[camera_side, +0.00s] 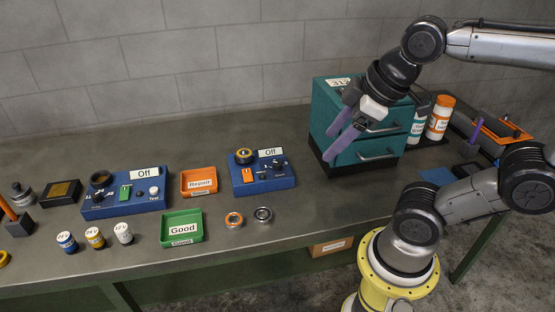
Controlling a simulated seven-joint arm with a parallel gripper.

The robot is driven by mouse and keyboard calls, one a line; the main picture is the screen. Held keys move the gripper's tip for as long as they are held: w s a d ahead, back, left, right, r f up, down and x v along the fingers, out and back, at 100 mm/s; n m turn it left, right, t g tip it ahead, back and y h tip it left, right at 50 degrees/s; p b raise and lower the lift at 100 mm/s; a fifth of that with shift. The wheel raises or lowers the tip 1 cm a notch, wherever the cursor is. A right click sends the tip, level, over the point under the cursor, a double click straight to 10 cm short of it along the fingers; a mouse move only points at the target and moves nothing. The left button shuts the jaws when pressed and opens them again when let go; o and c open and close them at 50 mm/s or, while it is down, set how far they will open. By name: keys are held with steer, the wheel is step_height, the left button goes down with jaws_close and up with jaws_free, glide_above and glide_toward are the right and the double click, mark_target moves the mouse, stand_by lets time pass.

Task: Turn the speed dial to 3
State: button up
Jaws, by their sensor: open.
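Two blue control boxes stand on the bench, each with a display reading "Off". The left box (125,203) carries a dark dial (99,197) with small pale marks, a green switch, a black ring and a white button. The right box (262,185) carries a black knob (280,165), an orange switch and a yellow-and-black ring. I cannot tell which knob is the speed dial, and the settings are too small to read. My gripper (336,139) is open and empty, with purple fingers. It is in front of the teal drawer cabinet, up and right of both boxes, touching neither dial.
The teal drawer cabinet (324,104) stands behind my gripper. An orange Repair tray (199,173) lies between the boxes, with a green Good tray (166,228) in front. Two rings (263,214) and several small jars (95,238) lie near the front edge.

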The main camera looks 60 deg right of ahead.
steer(key=w+d+r+n+g, duration=0.1)
steer(key=w+d+r+n, duration=0.15)
steer(key=w, duration=0.35)
steer(key=n+g, duration=0.2)
steer(key=g, duration=0.3)
glide_above(277, 163)
step_height(277, 163, down, 11)
step_height(277, 163, down, 14)
steer(key=shift+d+r, duration=0.1)
steer(key=shift+r, duration=0.15)
jaws_close()
